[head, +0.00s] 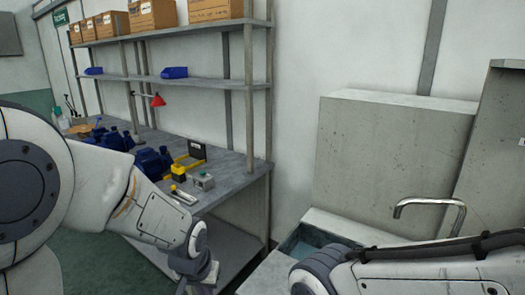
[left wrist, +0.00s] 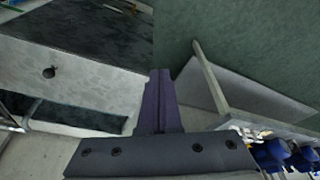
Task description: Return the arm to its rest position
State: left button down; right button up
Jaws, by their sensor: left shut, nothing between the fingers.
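My left arm comes in from the left in the head view and hangs down in front of the workbench (head: 228,172). Its gripper (head: 203,281) is at the bottom edge, partly cut off, and its tips cannot be made out there. In the left wrist view the left gripper (left wrist: 160,100) has its dark fingers together with nothing between them. My right arm crosses the bottom right of the head view, and its gripper is out of the picture.
Blue pumps (head: 152,163), a yellow item (head: 180,171) and a grey box (head: 203,182) stand on the workbench. A red lamp (head: 157,100) hangs above. A sink (head: 300,244) with a tap (head: 430,201) lies to the right, near my right arm. Boxes (head: 153,14) fill the top shelf.

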pick_arm(q)
jog(key=s+a+n, duration=0.1)
jog(key=s+a, duration=0.5)
jog(key=s+d+r+m+g, duration=0.1)
jog(key=s+d+r+m, duration=0.2)
jog(key=s+d, duration=0.3)
jog(key=s+d+r+m+g+p, duration=0.1)
jog(key=s+d+r+m+g, duration=0.1)
jog(key=s+d, duration=0.5)
jog(key=shift+d+r+m+h+p, duration=0.3)
jog(key=shift+r+m, duration=0.5)
jog(key=shift+m, duration=0.2)
jog(key=shift+s, duration=0.1)
